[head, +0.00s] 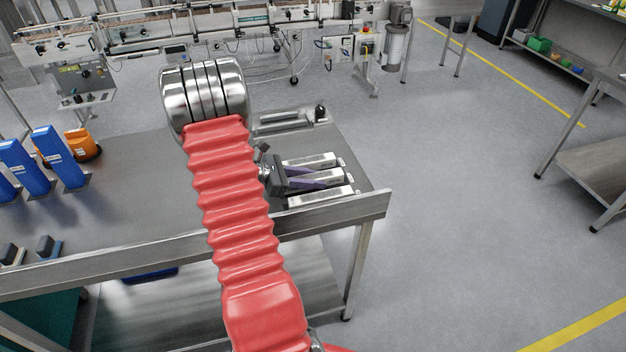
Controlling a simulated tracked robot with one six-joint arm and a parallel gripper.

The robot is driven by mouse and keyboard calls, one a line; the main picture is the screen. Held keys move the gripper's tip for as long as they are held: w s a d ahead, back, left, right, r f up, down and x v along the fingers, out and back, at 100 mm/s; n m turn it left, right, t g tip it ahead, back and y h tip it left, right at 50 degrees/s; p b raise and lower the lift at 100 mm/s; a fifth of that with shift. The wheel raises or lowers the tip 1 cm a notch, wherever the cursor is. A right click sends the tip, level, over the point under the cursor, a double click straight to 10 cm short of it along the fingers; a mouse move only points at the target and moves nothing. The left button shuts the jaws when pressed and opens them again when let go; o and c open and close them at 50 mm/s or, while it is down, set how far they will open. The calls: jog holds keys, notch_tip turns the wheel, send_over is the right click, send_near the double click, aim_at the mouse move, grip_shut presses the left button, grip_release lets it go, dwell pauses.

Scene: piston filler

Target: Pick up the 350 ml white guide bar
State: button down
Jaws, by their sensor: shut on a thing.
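Several pale, whitish bars lie side by side at the right end of the steel table: a far bar (310,160), a middle bar (328,177) and a near bar (321,197). Their size labels are too small to read, so I cannot tell which is the 350 ml one. My gripper (291,181) reaches in from the left at the row and is shut on what looks like the middle bar. Its dark body and my red-sleeved arm hide the left ends of the bars. I cannot tell whether the held bar is clear of the table.
The steel table (130,225) has a raised front edge. A metal part (283,121) lies behind the bars. Blue upright boxes (60,157) and an orange item (82,146) stand at the left. A conveyor machine (215,22) is behind. The floor at right is open.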

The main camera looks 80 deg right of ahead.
aim_at(313, 176)
notch_tip(313, 176, up, 10)
jog(key=shift+r, duration=0.1)
dwell(0.6)
